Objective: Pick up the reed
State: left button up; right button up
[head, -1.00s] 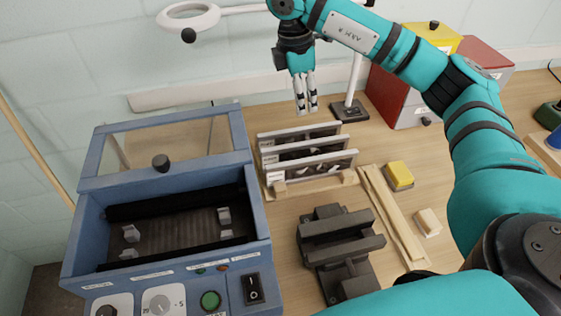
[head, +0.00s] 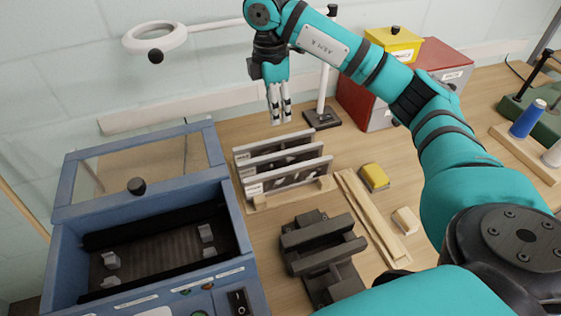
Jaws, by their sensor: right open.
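Several flat grey-framed panels with pale labels stand upright, side by side, in a wooden rack (head: 262,202) at the middle of the bench. One may be the reed, but I cannot tell which from this view. The front panel (head: 290,178) partly hides those behind it. My right gripper (head: 281,121) points down, open and empty, above and behind the rack, apart from the panels. Its two fingers are a narrow gap apart. My left gripper is not in view.
A blue machine (head: 66,190) with a raised clear lid is at left. A dark clamp-like fixture (head: 322,262), wooden slats (head: 372,222) and a yellow block (head: 374,177) lie near the rack. A lamp base (head: 322,118) and a red box (head: 362,105) stand behind.

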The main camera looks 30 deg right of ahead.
jog(key=p, duration=0.3)
send_near(282, 153)
jog(key=shift+y, duration=0.4)
jog(key=f, duration=0.6)
jog(key=shift+w+d+f, duration=0.2)
jog(key=shift+d+f, duration=0.15)
jog(key=shift+s+f, duration=0.1)
jog(key=shift+f, duration=0.45)
notch_tip(282, 153, down, 4)
jog(key=shift+s+r+p, duration=0.15)
jog(key=shift+r+p, duration=0.05)
jog(key=shift+p, duration=0.7)
jog(key=shift+f, duration=0.4)
grip_shut()
